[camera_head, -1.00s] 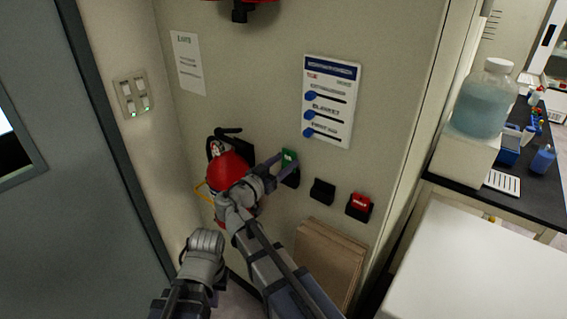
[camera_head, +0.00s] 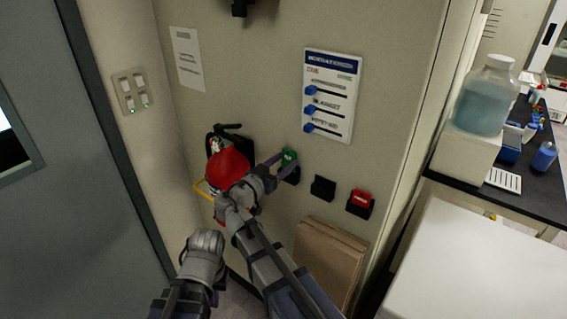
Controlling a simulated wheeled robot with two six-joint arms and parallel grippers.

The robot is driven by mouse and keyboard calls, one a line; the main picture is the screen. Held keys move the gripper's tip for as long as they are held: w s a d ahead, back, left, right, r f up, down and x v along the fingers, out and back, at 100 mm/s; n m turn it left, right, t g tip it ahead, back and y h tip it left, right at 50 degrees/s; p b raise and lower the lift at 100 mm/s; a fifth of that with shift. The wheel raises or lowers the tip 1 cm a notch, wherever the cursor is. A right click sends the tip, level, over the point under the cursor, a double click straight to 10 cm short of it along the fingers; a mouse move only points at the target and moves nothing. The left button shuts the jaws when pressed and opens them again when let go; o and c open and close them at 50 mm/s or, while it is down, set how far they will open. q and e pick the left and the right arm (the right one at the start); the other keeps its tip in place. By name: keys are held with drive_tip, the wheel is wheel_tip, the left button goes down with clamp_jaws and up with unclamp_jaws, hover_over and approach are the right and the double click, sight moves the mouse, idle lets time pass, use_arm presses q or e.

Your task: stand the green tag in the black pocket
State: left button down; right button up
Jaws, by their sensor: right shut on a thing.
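The green tag (camera_head: 289,157) is upright at the leftmost black pocket (camera_head: 292,177) on the wall. Its lower end meets or overlaps the pocket's top; I cannot tell how deep it sits. My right gripper (camera_head: 279,165) is shut on the green tag, with fingers at its sides. The middle black pocket (camera_head: 322,188) is empty. The right black pocket (camera_head: 359,207) holds a red tag (camera_head: 362,196). My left gripper (camera_head: 205,243) is low at the left, away from the pockets; its fingers cannot be made out.
A red extinguisher (camera_head: 228,167) stands behind my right wrist. A wall board with blue sliders (camera_head: 331,85) hangs above the pockets. Flat brown boards (camera_head: 330,260) lean below them. A white surface (camera_head: 480,265) and a bench with a bottle (camera_head: 487,100) are at the right.

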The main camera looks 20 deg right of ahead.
drive_tip(key=shift+f, duration=0.15)
drive_tip(key=shift+f+b, duration=0.95)
drive_tip(key=shift+b, duration=0.15)
drive_tip(key=shift+f+b, duration=0.4)
idle(0.4)
drive_tip(key=o, duration=1.4)
drive_tip(key=shift+c, duration=0.2)
drive_tip(key=shift+s+a, duration=0.1)
